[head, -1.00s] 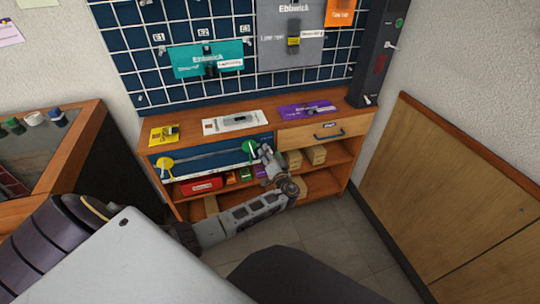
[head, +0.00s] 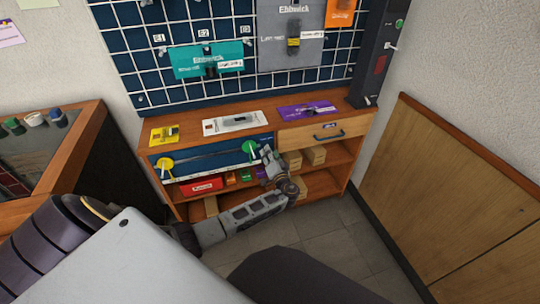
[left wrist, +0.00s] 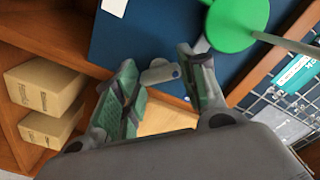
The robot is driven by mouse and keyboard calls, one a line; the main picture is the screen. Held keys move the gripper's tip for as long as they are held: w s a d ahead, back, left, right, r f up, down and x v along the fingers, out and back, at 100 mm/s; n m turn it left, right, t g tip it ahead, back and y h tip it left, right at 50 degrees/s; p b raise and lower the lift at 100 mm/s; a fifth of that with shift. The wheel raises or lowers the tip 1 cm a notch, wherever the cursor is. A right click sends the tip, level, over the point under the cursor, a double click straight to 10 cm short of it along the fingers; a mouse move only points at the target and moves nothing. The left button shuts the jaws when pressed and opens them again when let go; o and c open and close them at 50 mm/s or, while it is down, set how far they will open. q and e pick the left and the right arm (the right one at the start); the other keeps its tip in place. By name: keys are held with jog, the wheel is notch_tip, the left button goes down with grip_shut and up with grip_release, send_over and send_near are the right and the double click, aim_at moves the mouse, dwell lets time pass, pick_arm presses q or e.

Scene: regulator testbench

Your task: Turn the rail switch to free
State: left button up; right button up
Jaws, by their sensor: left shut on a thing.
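A blue panel (head: 212,157) on the bench front carries a pale bar (head: 208,154) between a yellow disc (head: 166,163) and a green disc (head: 249,146). The green disc also shows at the top of the left wrist view (left wrist: 238,22). A short grey lever (left wrist: 160,73) with a rounded end shows beside it. My left gripper (head: 267,156) is just right of the green disc. In the left wrist view my left gripper (left wrist: 165,85) has its fingers either side of the lever and is shut on it. The switch's markings are too small to read. My right gripper is not in view.
The bench top (head: 185,130) holds a yellow plate, a white plate and a purple plate. A drawer (head: 325,132) is to the right of the panel. Cardboard boxes (head: 315,155) and a red box (head: 202,185) sit on the shelf below. A grid board rises behind.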

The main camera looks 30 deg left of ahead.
pick_arm(q)
jog(key=shift+m, duration=0.4)
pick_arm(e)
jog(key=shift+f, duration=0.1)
pick_arm(q)
jog(key=shift+d+m+p, duration=0.1)
jog(key=shift+m+p, duration=3.35)
jog(key=shift+m, duration=5.15)
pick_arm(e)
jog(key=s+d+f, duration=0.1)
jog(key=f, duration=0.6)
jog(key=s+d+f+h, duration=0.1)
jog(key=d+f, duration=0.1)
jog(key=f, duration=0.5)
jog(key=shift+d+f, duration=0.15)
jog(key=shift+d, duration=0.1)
pick_arm(q)
jog(key=o, duration=1)
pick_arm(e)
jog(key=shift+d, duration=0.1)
